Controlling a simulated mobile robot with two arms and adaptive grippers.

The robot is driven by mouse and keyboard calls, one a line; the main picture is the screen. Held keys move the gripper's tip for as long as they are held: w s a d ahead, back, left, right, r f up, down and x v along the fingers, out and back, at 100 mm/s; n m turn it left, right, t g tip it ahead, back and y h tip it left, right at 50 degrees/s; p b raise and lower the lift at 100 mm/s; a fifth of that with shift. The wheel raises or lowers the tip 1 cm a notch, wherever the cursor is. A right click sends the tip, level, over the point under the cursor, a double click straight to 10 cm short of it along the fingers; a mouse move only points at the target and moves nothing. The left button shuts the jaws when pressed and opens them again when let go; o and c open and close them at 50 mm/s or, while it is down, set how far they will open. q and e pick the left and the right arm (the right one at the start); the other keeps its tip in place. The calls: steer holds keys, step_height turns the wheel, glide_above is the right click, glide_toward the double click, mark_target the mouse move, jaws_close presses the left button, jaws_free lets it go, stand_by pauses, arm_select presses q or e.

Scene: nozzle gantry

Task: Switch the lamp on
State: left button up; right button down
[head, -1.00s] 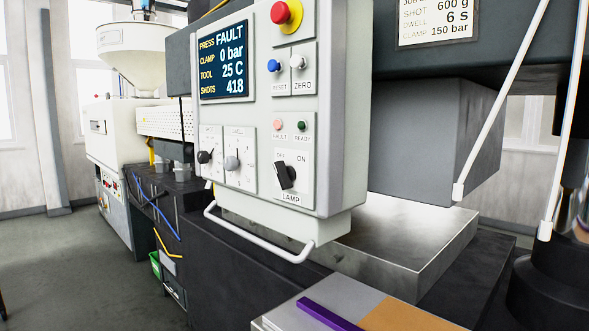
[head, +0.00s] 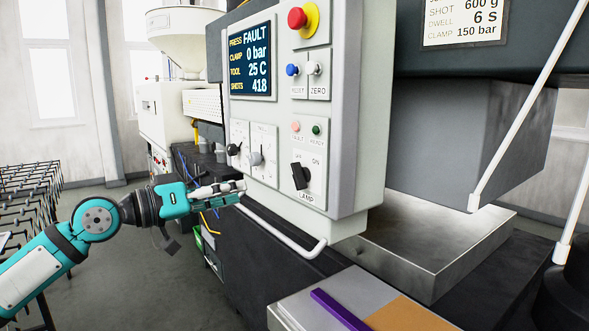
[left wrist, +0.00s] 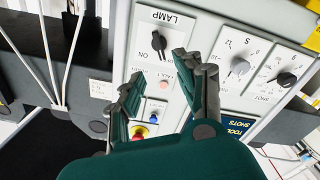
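The lamp switch (head: 300,176) is a black rotary knob low on the pale control panel (head: 345,110). Its handle leans up and left, toward the OFF side, with ON at the upper right. My left gripper (head: 232,191) is left of the panel's lower part in the head view, apart from the knob. In the left wrist view the fingers (left wrist: 158,70) are spread with nothing between them. The lamp knob (left wrist: 158,45) shows beyond the fingertips there, and the right finger hides the OFF label. My right gripper is not in view.
A white bar handle (head: 285,233) runs below the panel. Above the lamp knob are fault and ready lights, reset and zero controls and a red emergency button (head: 298,18). Two dials (head: 255,158) sit left of it. A rack (head: 40,195) stands at far left.

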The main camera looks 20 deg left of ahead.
mark_target(294, 177)
arm_select(q)
steer(key=p+x, duration=0.3)
steer(key=x, duration=0.3)
steer(key=p+x, duration=0.3)
steer(key=x, duration=0.4)
steer(key=shift+w+d+r, duration=0.15)
steer(key=shift+d+r, duration=0.05)
steer(key=shift+d, duration=0.05)
steer(key=shift+w+d+f, duration=0.1)
steer(key=shift+w+d, duration=0.25)
steer(key=shift+w, duration=0.05)
steer(key=shift+s+a, duration=0.1)
steer(key=shift+s, duration=0.05)
jaws_close()
